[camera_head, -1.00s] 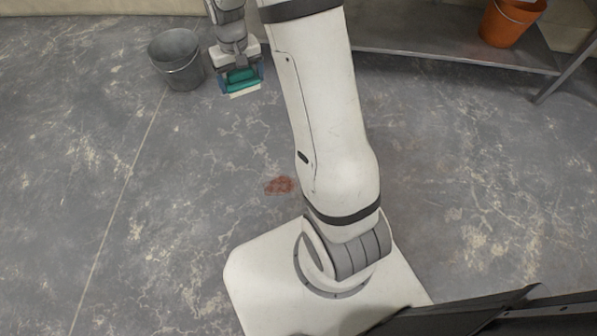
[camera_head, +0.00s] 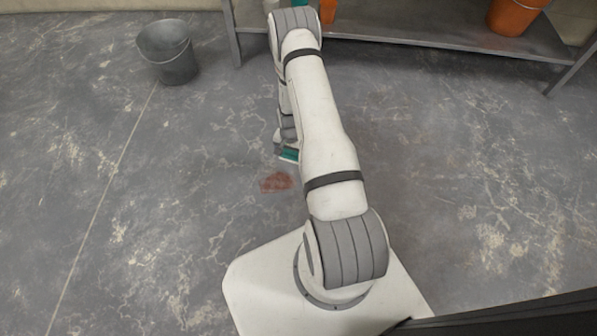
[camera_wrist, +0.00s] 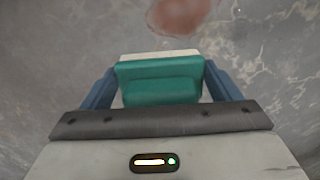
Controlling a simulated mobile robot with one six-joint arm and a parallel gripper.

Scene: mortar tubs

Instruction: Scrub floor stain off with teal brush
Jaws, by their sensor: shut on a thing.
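The floor stain (camera_head: 276,182) is a reddish-brown patch on the grey floor, left of my arm in the head view. It also shows at the top of the wrist view (camera_wrist: 182,14). My gripper (camera_wrist: 160,88) is shut on the teal brush (camera_wrist: 160,80), with a blue finger on each side of it. The brush's pale bristle edge faces the stain in the wrist view. In the head view the brush (camera_head: 290,154) is just above the stain in the picture, partly hidden by my arm. I cannot tell whether the bristles touch the floor.
A grey bucket (camera_head: 168,52) stands on the floor at the upper left. A metal shelf (camera_head: 420,33) runs along the back, with an orange bucket (camera_head: 513,14) at the upper right and another orange thing (camera_head: 328,10) behind my arm. The floor around the stain is clear.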

